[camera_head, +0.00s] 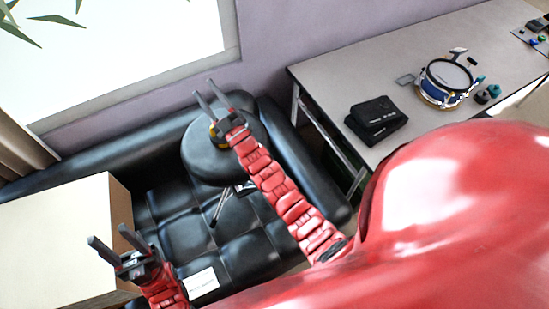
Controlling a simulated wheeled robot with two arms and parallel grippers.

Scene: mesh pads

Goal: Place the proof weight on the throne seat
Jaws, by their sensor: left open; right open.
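The throne seat (205,168) is a round black padded top on a metal stand, standing in front of the black sofa. A small yellow and dark object (214,136), which looks like the proof weight, shows at the seat's upper part. My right gripper partly hides it, and I cannot tell whether they touch. My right gripper (205,88) is open, with its fingers pointing past the seat's far edge. My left gripper (107,236) is open and empty at the lower left, beside the pale cabinet.
A grey table (330,75) at the right holds a black case (376,120), a blue drum (446,82) and small items. A black sofa (180,222) with a white card (202,283) lies below. A pale cabinet (60,245) stands at left.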

